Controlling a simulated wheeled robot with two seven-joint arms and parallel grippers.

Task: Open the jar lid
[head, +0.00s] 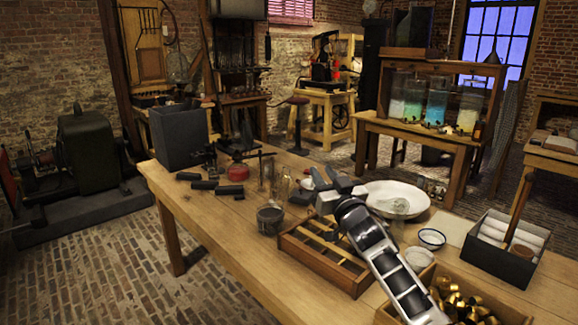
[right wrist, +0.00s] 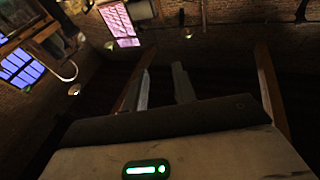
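Several slim clear glass jars (head: 283,186) stand near the middle of the wooden table. A shorter jar with dark contents (head: 270,218) stands in front of them. I cannot make out a lid on any jar. My right gripper (head: 330,181) is above the table, right of the jars and over the back of a divided wooden tray (head: 318,262). In the right wrist view its two fingers (right wrist: 162,87) are apart with nothing between them. That view faces the room's windows and brick wall, not the jars. My left gripper is not in view.
A white bowl (head: 413,193), an enamel cup (head: 432,239) and a box of white rolls (head: 508,245) lie to the right. A crate of brass parts (head: 468,300) is at the front right. A dark bin (head: 179,136) stands at the back left. The front left tabletop is clear.

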